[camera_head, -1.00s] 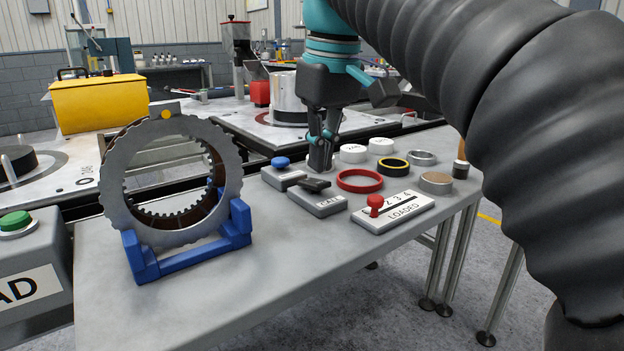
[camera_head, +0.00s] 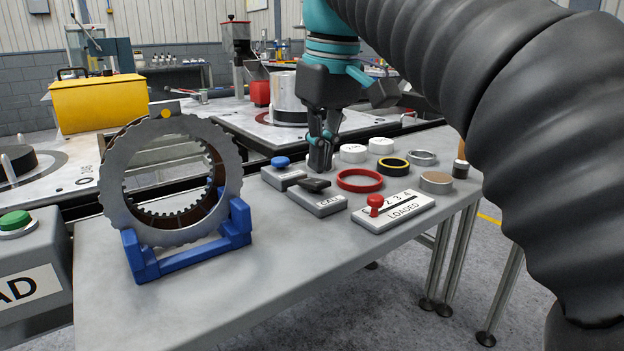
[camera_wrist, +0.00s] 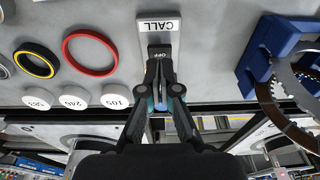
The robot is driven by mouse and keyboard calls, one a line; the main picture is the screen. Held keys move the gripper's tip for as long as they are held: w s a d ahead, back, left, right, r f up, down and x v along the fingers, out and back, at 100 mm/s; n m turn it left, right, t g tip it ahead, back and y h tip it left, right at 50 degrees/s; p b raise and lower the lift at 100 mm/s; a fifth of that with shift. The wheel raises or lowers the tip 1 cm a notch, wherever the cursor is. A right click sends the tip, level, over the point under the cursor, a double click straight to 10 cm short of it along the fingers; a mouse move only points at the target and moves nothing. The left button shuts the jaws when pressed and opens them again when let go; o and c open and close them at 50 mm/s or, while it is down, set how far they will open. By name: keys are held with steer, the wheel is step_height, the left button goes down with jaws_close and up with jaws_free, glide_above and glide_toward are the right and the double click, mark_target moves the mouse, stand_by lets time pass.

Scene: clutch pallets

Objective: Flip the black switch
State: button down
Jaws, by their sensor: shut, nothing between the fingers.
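The black switch (camera_head: 314,185) is a rocker on a small grey box labelled CALL (camera_head: 322,203) on the grey table. In the wrist view the black switch (camera_wrist: 159,52) shows the word OFF, and the CALL label (camera_wrist: 158,26) is beyond it. My gripper (camera_head: 320,168) is shut and empty, pointing down just behind the switch. In the wrist view my gripper's fingertips (camera_wrist: 160,78) are at the near edge of the switch; I cannot tell whether they touch it.
A box with a blue knob (camera_head: 281,163) stands left of the switch. A red ring (camera_head: 360,180) and a LOADED slider box with a red knob (camera_head: 376,202) lie to the right. A toothed ring (camera_head: 120,200) stands in a blue cradle (camera_head: 190,258). The table's front is clear.

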mark_target(321, 182)
steer(key=shift+f+b, duration=0.75)
steer(key=shift+f, duration=0.35)
stand_by(0.6)
step_height(321, 182, up, 3)
steer(key=p, duration=0.3)
steer(key=shift+f, duration=0.15)
steer(key=shift+r, duration=2.2)
